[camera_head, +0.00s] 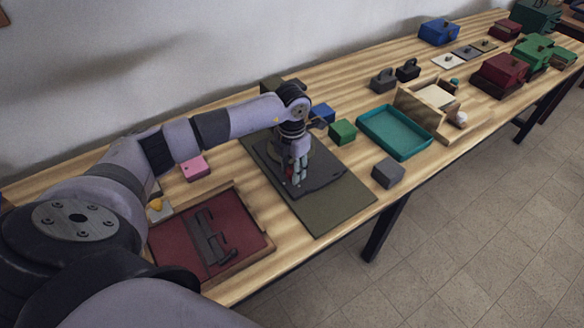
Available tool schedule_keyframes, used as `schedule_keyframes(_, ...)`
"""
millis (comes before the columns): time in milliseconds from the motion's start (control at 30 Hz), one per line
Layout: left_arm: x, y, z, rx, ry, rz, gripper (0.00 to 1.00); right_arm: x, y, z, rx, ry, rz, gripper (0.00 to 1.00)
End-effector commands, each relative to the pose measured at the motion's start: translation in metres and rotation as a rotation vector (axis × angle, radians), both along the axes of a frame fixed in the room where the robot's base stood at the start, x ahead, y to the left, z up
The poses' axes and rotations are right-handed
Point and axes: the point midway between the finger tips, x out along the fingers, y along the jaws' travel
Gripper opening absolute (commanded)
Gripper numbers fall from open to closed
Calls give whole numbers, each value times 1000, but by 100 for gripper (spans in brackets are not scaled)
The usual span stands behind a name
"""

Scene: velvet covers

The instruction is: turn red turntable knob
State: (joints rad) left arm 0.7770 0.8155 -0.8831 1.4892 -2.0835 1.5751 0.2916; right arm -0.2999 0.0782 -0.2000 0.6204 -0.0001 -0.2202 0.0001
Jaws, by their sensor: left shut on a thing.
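My left gripper (296,180) points down over a dark grey turntable plate (322,170) on an olive mat (335,208). Its fingers are shut on a small red piece (288,172), which I take to be the red turntable knob. The fingers cover most of the knob, so its shape and angle are hidden. My left arm comes in from the left and hides the back left part of the plate. My right gripper is not in view.
A dark red tray with a grey handle (210,238) lies at the left front. A pink box (194,167) is behind it. Blue, green (342,132) and grey (388,172) blocks and a teal tray (368,118) stand to the right. The wall runs along the back.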

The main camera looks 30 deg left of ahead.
Motion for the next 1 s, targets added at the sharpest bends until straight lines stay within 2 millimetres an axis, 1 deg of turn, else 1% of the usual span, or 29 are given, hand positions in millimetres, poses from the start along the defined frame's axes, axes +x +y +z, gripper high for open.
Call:
schedule_keyframes(33,0,0,0,0,0,0,18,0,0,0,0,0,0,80)
schedule_keyframes(200,0,0,0,0,0,0,6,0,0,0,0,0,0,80)
schedule_keyframes(367,0,0,0,1,-1,-6,6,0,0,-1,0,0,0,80)
schedule_keyframes(533,1,1,-1,2,-2,-46,6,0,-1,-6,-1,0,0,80)
schedule_keyframes(767,1,2,-2,2,-4,-184,6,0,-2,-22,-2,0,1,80)
schedule_keyframes(1000,2,2,-3,1,-4,-403,6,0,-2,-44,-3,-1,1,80)
